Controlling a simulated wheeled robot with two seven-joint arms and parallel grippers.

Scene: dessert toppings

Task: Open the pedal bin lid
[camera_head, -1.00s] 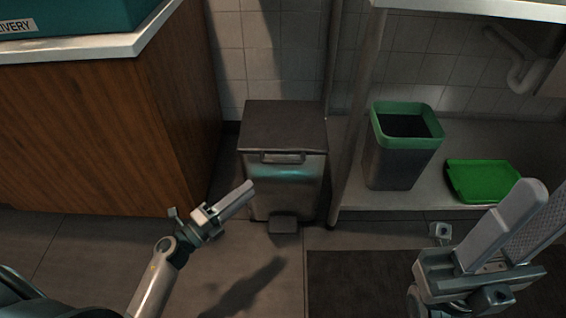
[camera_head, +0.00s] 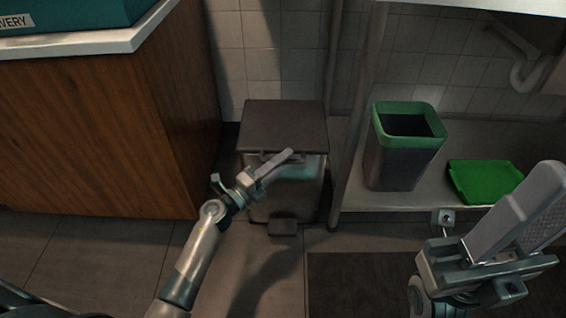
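The pedal bin (camera_head: 310,200) is a grey metal box standing on the floor against the tiled wall. Its dark flat lid (camera_head: 283,125) is down. A small dark pedal (camera_head: 283,227) sticks out at the bottom front. My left gripper (camera_head: 290,155) is in front of the bin, its fingers over the lid's front handle area in the picture and partly hiding it. I cannot tell whether it touches the lid, and its finger gap is not clear. My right gripper (camera_head: 548,195) is at the lower right, away from the bin, with its two fingers side by side.
A wooden counter (camera_head: 90,140) stands left of the bin. On the right, a shelf unit with a metal post (camera_head: 350,150) holds a grey container with a green rim (camera_head: 404,150) and a green lid (camera_head: 484,182). A dark mat (camera_head: 350,285) lies on the floor in front.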

